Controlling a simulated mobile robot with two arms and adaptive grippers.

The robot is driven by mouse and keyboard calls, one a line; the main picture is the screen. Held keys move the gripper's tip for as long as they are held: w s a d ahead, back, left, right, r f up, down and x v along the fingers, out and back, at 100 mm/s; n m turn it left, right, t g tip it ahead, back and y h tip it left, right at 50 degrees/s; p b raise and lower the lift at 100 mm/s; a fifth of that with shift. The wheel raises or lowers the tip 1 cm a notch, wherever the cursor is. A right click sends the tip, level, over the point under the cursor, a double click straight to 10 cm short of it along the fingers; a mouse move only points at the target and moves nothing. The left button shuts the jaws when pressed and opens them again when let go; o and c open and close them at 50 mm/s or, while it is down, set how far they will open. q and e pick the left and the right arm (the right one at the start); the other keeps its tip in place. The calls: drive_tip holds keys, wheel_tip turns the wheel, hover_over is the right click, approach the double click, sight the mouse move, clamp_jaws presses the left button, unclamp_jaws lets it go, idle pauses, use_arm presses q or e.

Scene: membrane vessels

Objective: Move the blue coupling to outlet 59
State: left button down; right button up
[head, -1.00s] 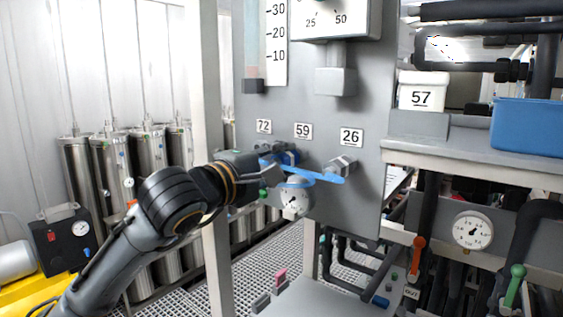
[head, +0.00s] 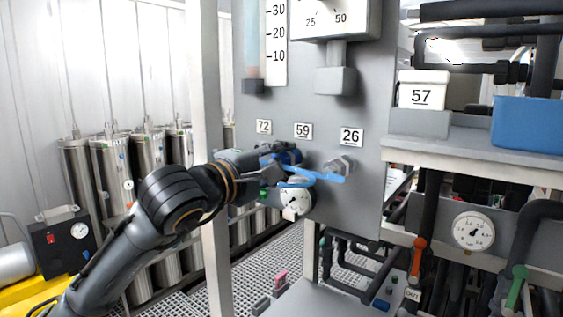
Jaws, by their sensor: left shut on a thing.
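The blue coupling (head: 291,157) is at the outlet under the label 59 (head: 303,131) on the grey panel. My left gripper (head: 284,164) is shut on the coupling, its fingers partly hiding it and the outlet. I cannot tell whether the coupling is fully seated. A light-blue hose (head: 318,174) hangs by the gripper and reaches right, across the front of the outlet under label 26. The outlet under label 26 (head: 341,164) shows bare metal. The outlet under label 72 (head: 264,127) is hidden behind my gripper. My right gripper is not in view.
A shelf with a blue bin (head: 528,126) and a box marked 57 (head: 422,92) stands right. An upright post (head: 205,120) stands close behind my left arm. Steel cylinders (head: 111,165) stand left.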

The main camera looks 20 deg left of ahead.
use_arm(q)
drive_tip(key=shift+w+d, duration=0.2)
drive_tip(key=shift+w, duration=0.3)
drive_tip(key=c, duration=0.8)
unclamp_jaws()
drive_tip(key=shift+c, duration=0.2)
drive_tip(key=shift+s+a, duration=0.1)
drive_tip(key=shift+s, duration=0.05)
drive_tip(key=v, duration=1.1)
drive_tip(key=shift+s, duration=0.35)
drive_tip(key=shift+a, duration=0.1)
